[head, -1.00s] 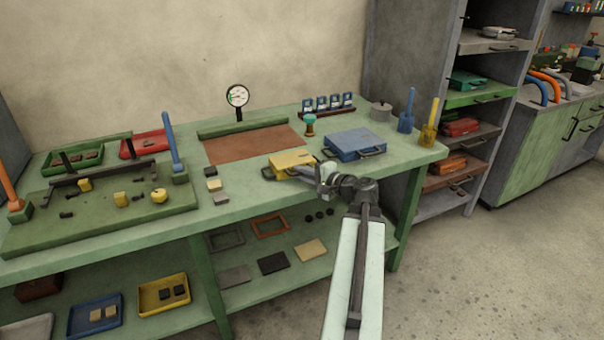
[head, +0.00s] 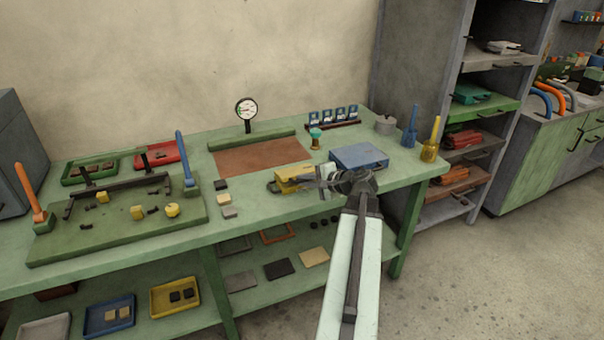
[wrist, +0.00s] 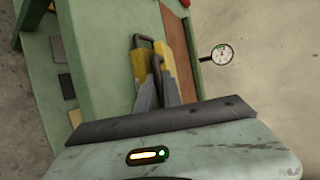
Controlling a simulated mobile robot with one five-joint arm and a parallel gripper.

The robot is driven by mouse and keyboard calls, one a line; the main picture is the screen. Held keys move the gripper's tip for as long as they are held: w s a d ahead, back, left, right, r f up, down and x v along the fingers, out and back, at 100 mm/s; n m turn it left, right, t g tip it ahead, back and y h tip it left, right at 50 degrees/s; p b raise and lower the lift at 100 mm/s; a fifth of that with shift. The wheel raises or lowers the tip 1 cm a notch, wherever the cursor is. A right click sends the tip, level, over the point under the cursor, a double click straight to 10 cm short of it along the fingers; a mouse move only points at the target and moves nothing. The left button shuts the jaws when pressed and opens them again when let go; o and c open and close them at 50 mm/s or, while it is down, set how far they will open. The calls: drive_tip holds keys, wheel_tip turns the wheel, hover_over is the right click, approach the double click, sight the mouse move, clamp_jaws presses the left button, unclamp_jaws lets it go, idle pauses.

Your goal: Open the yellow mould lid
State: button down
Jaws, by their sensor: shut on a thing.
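The yellow mould (head: 291,173) lies on the green bench, left of a blue mould (head: 360,156). In the wrist view it shows as two yellow parts (wrist: 164,52) with a gap between them. A dark U-shaped handle (wrist: 144,39) shows at its far end. My gripper (head: 322,178) reaches it from the right in the head view. In the wrist view my gripper's grey fingers (wrist: 158,82) are shut at the mould's near end. The exact part held is hard to make out. I cannot tell how far the lid is raised.
A brown mat (head: 262,157) and a dial gauge (head: 247,110) are behind the mould. Small blocks (head: 228,199) lie to its left. A teal-topped stamp (head: 315,138) stands close behind. A blue post (head: 410,128) and a yellow post (head: 430,142) stand at the bench's right end.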

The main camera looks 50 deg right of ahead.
sight(297, 170)
drive_tip(key=w+d+r+g+y+p, duration=0.1)
drive_tip(key=w+r+g+p, duration=0.1)
drive_tip(key=p, duration=0.4)
drive_tip(key=w+d+r+m+g+y+p, duration=0.1)
drive_tip(key=w+r+g+p, duration=0.1)
drive_tip(key=p, duration=0.3)
drive_tip(key=w+d+r+m+g+p, duration=0.1)
drive_tip(key=w+r+g+p, duration=0.1)
drive_tip(key=r+g+p, duration=0.2)
drive_tip(key=shift+w+d+r+y+p, duration=0.2)
drive_tip(key=shift+d+r+y+p, duration=0.15)
drive_tip(key=shift+p, duration=1)
drive_tip(key=shift+w+d+g, duration=0.1)
drive_tip(key=shift+w+g, duration=0.25)
drive_tip(key=shift+g, duration=0.05)
drive_tip(key=w+d+g+p, duration=0.1)
drive_tip(key=w+d, duration=0.2)
drive_tip(key=w, duration=0.4)
drive_tip(key=shift+m+y, duration=0.3)
drive_tip(key=shift+y, duration=0.15)
drive_tip(key=shift+w+d, duration=0.1)
drive_tip(key=shift+w, duration=0.05)
